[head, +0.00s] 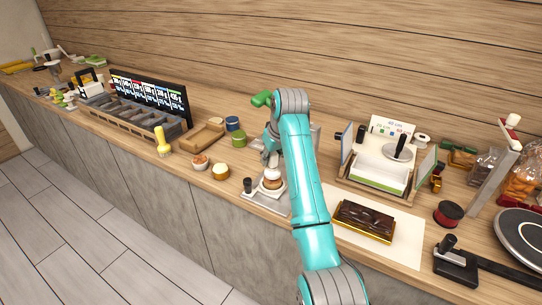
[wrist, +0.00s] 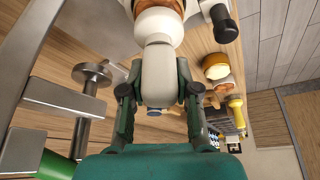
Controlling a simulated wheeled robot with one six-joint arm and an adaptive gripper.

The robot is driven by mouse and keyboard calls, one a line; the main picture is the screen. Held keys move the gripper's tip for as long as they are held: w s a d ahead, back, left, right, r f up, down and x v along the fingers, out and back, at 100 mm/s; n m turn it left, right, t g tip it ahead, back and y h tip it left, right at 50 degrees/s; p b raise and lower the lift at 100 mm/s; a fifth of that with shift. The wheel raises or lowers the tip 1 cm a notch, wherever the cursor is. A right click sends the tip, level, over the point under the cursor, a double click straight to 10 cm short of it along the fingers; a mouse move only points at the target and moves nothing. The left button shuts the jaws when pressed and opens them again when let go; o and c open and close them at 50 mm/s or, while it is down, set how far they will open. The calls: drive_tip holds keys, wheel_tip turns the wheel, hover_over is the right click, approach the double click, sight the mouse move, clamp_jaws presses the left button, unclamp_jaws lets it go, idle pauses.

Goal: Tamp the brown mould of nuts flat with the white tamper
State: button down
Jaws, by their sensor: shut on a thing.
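My gripper (wrist: 158,98) is shut on the white tamper (wrist: 158,65), one finger on each side of its handle. In the head view, my gripper (head: 268,157) is partly hidden by my arm. The tamper's wide white head (head: 271,173) is at the top of the brown mould (head: 273,183). The brown mould also shows at the top edge of the wrist view (wrist: 166,4), directly beyond the tamper head. The two look in line and touching, but I cannot tell how deep the head sits. The nuts are hidden under it.
The mould stands on a metal base with a black knob (head: 248,185). A cream-topped round pot (head: 221,172) and a small filled bowl (head: 200,162) stand to its left. A yellow brush (head: 162,142) is beyond them.

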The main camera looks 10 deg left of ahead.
drive_tip(key=shift+f, duration=1)
idle(0.8)
drive_tip(key=shift+r, duration=0.15)
drive_tip(key=shift+r, duration=1.4)
drive_tip(key=shift+f, duration=0.15)
drive_tip(key=shift+f, duration=0.4)
drive_tip(key=shift+f, duration=0.9)
idle(0.4)
drive_tip(key=shift+r, duration=1.5)
